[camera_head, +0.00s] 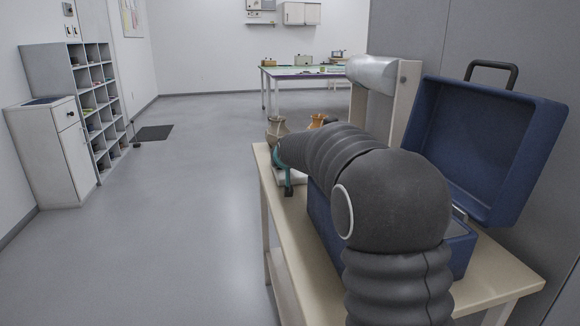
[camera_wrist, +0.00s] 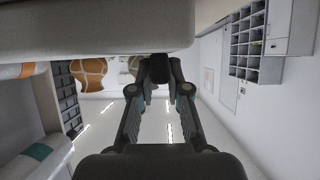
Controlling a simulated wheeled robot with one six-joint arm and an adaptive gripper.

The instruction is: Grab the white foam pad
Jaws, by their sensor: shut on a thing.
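The white foam pad shows in the head view (camera_head: 293,175) as a pale patch at the table's left edge, mostly hidden behind my arm. In the wrist view a thick pale slab with a rounded corner, which looks like the pad (camera_wrist: 100,30), fills the upper left, very close to the camera. My gripper (camera_wrist: 161,82) has its two fingers drawn in near each other, tips at the slab's lower edge. It is shut on the pad, though the contact itself is hard to see. In the head view teal parts of the gripper show beside the pad.
An open blue case (camera_head: 485,150) stands on the pale table (camera_head: 490,290) right beside my arm. Two vases, one greyish (camera_head: 277,129) and one orange (camera_head: 318,120), stand behind. A white roll (camera_head: 372,72) on a stand is further back.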

